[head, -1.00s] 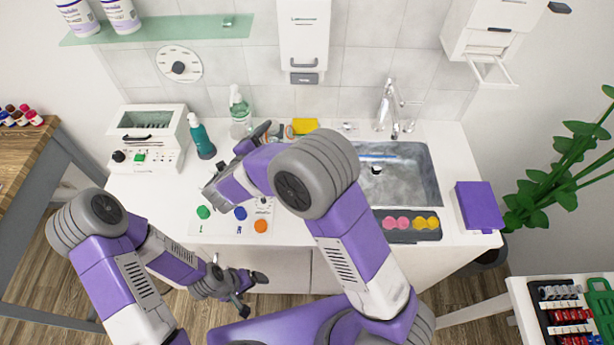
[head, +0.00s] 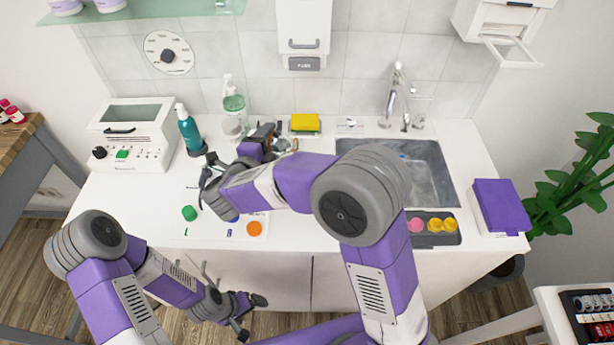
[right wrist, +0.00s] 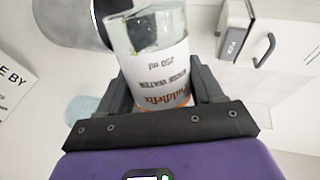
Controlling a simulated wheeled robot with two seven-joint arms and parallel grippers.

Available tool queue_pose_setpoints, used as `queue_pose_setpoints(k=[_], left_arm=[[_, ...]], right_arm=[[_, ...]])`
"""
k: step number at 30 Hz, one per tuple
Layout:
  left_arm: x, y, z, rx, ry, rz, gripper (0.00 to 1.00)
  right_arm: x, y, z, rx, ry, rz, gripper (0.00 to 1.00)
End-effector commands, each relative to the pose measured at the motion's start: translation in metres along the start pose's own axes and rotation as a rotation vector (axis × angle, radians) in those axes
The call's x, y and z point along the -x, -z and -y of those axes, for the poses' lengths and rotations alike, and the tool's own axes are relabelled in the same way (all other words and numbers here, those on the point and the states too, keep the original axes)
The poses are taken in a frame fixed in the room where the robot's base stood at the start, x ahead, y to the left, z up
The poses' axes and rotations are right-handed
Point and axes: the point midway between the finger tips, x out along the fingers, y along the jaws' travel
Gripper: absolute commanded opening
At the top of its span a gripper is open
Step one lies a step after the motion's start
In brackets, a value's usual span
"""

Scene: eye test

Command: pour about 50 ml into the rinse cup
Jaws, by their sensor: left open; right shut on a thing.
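My right gripper (head: 276,138) is over the counter, left of the sink. In the right wrist view its fingers are shut on a clear bottle (right wrist: 160,68) with a white label reading rinse water, 250 ml, and an orange band. The label reads upside down; the head view mostly hides the bottle, and no stream of liquid shows. A small pale cup-like thing (head: 232,126) stands just left of this gripper, in front of a clear pump bottle. I cannot tell for sure that it is the rinse cup. My left gripper (head: 252,314) is open and empty in front of the counter.
A teal pump bottle (head: 189,130) and a white device (head: 130,140) stand on the left. A yellow sponge (head: 305,123) lies behind my right gripper. The sink (head: 432,172), a dark tray (head: 449,237) and a purple box (head: 499,208) are on the right. Green (head: 189,213) and orange (head: 254,229) caps lie in front.

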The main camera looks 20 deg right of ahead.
Motion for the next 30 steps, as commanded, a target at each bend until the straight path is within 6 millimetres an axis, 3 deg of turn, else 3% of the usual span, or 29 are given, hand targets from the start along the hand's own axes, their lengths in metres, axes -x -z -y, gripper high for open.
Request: queue_pose_setpoints(k=[30], left_arm=[[-0.029,0.001,0.011,0.0,0.0,0.0,0.91]], right_arm=[[-0.002,-0.003,-0.003,-0.147,0.001,0.039,0.31]])
